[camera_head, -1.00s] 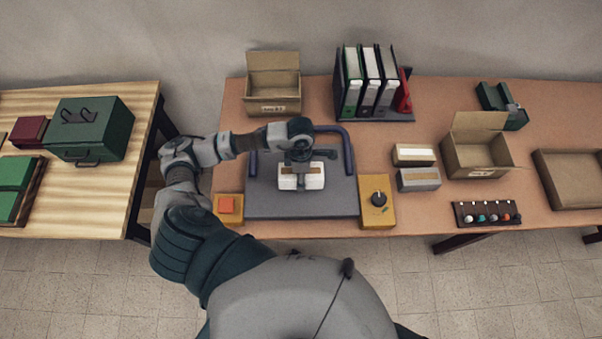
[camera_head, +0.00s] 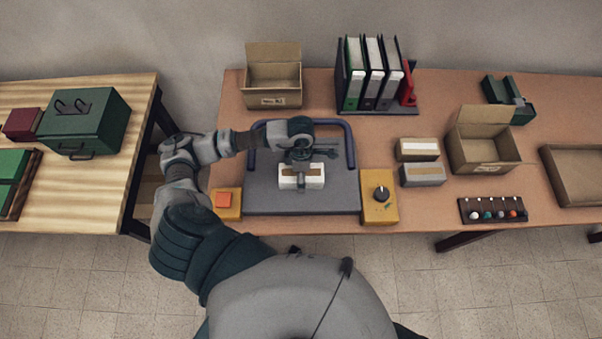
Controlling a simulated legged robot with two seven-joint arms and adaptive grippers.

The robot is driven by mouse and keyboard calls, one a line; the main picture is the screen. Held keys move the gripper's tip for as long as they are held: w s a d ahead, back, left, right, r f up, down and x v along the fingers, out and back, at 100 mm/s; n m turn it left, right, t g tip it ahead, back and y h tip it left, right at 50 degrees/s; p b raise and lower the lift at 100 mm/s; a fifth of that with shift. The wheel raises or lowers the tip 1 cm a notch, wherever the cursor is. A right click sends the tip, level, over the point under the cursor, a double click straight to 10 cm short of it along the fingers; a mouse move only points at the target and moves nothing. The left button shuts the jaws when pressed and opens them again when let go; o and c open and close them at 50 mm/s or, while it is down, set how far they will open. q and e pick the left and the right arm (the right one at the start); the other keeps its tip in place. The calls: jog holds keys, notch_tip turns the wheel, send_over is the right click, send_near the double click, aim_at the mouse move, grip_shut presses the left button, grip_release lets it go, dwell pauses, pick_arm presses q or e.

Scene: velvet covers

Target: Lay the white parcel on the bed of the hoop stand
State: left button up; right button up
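The white parcel (camera_head: 316,183), with a tan strip on top, is at the middle of the grey bed (camera_head: 262,196) of the hoop stand. It looks level; whether it rests fully on the bed cannot be told from above. The blue-purple hoop (camera_head: 349,148) arches at the back of the stand. My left gripper (camera_head: 303,158) is over the parcel's rear edge, inside the hoop. The wrist hides its fingertips, so whether they touch the parcel is unclear. My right gripper is out of view.
Yellow blocks flank the bed, one with an orange button (camera_head: 223,200), one with a black knob (camera_head: 382,193). Behind stand an open carton (camera_head: 272,98) and a binder rack (camera_head: 376,108). Two small boxes (camera_head: 422,174) and another open carton (camera_head: 484,150) are at right.

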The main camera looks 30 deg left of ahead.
pick_arm(q)
jog(key=r, duration=0.4)
jog(key=w+r, duration=0.1)
jog(key=r, duration=0.3)
jog(key=a+r, duration=0.1)
jog(key=r, duration=0.2)
jog(key=shift+w+r, duration=0.25)
jog(key=shift+r, duration=0.15)
jog(key=shift+s+f, duration=0.1)
